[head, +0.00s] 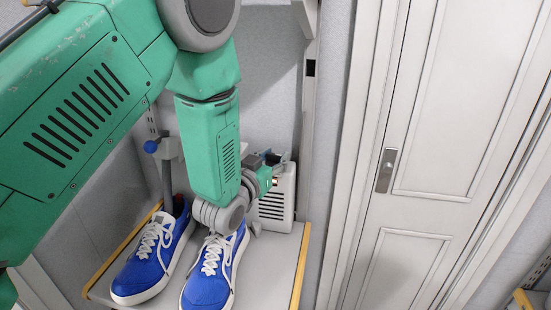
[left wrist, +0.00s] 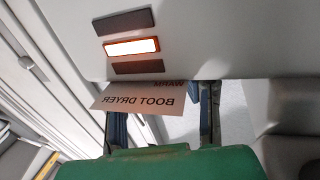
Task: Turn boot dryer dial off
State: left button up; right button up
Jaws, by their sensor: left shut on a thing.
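The boot dryer (head: 277,200) is a pale box with dark vent slots, standing at the back of the shelf behind the shoes. Its BOOT DRYER label (left wrist: 140,98) shows reversed in the left wrist view, under a lit bar (left wrist: 131,47) between two dark bars. My left gripper (head: 270,160) is at the top of the dryer, with its fingers dark and blue. In the left wrist view the fingers (left wrist: 163,125) stand on either side of the label's lower part. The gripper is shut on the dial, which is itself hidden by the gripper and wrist. My right gripper is out of view.
Two blue shoes with white laces, the left one (head: 150,262) and the right one (head: 208,285), stand on the yellow-edged shelf (head: 262,275) below my forearm. A white door with a handle (head: 386,170) is at right.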

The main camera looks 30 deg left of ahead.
pick_arm(q)
jog(key=o, duration=1.2)
jog(key=shift+y, duration=0.4)
